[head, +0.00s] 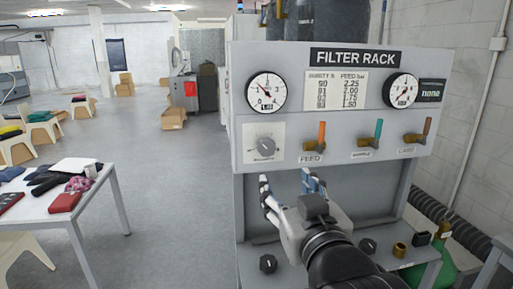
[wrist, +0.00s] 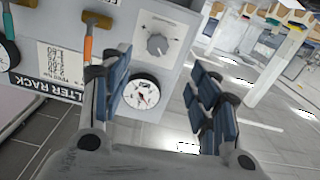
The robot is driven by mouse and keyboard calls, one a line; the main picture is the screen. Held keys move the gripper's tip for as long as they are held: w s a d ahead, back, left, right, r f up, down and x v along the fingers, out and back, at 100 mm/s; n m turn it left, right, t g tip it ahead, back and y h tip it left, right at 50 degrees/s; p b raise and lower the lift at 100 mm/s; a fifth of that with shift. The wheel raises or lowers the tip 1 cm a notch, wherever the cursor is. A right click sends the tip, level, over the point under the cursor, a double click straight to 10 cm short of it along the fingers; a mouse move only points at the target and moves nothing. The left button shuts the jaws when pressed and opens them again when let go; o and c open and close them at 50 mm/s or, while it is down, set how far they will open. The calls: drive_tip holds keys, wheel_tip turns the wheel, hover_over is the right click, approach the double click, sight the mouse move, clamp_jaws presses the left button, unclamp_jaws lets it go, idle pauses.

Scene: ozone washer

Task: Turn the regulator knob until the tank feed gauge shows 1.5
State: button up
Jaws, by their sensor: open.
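The grey regulator knob (head: 265,146) sits on a white plate at the lower left of the rack panel; it also shows in the wrist view (wrist: 157,45). A round white gauge (head: 267,92) is right above it, with a needle, a red mark and a small number box too blurred to read surely. It also shows in the wrist view (wrist: 141,93). A second gauge (head: 402,90) is at the panel's right; I cannot read which is the tank feed. My gripper (head: 288,182) is open and empty, below the knob and apart from it; its blue-padded fingers (wrist: 162,88) are spread.
Orange, teal and brown-handled valves (head: 321,136) (head: 378,133) (head: 425,131) stick out right of the knob. A printed chart (head: 335,90) lies between the gauges. Loose black knobs (head: 268,263) and brass parts (head: 399,250) are on the lower shelf.

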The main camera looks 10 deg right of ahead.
sight(268, 149)
drive_tip(key=w, duration=1.1)
drive_tip(key=w+r+p, duration=0.1)
drive_tip(key=w, duration=0.5)
drive_tip(key=shift+w, duration=0.3)
drive_tip(key=shift+c, duration=0.3)
drive_tip(key=c, duration=1)
drive_tip(key=m+b, duration=0.1)
drive_tip(key=b, duration=0.1)
drive_tip(key=shift+f+b, duration=0.2)
drive_tip(key=shift+b, duration=0.1)
drive_tip(key=shift+r+m, duration=0.15)
drive_tip(key=shift+m, duration=0.35)
